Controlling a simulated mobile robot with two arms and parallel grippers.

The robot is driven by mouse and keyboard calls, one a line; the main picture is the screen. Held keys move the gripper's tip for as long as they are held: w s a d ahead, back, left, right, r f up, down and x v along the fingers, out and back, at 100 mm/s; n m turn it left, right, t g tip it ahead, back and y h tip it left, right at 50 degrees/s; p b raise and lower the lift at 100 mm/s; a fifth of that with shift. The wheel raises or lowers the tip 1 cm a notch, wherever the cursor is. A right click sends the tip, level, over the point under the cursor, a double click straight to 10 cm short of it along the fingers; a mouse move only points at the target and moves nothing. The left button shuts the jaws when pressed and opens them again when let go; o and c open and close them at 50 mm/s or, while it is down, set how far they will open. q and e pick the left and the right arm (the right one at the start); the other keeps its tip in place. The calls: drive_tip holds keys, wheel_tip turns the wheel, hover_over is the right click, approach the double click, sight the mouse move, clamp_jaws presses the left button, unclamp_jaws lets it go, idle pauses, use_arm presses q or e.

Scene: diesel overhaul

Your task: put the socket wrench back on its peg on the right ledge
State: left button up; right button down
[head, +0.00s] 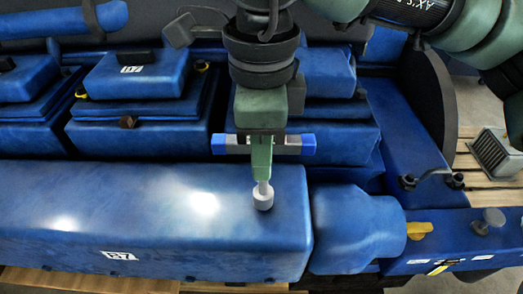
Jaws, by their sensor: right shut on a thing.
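My right gripper (262,174) points down, shut on the socket wrench. The wrench has a crossbar with blue ends (308,144) sticking out on both sides of the fingers, and a pale grey socket (263,196) below them. The socket appears in front of the long blue engine cover; whether it touches cannot be told. The right ledge (455,235) is blue and lies at the lower right. A grey round-headed piece (487,220) stands on it; I cannot tell if this is the peg. My left gripper is not in view.
The long blue cover (140,225) marked 27 fills the lower left. A blue rounded housing (355,228) lies between it and the ledge. A grey finned block (494,152) sits on wood at right.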

drive_tip(key=shift+f+b, duration=0.65)
drive_tip(key=shift+f, duration=0.1)
drive_tip(key=c, duration=0.7)
unclamp_jaws()
drive_tip(key=shift+r, duration=0.1)
drive_tip(key=shift+r+p, duration=2.6)
drive_tip(key=shift+r, duration=1.85)
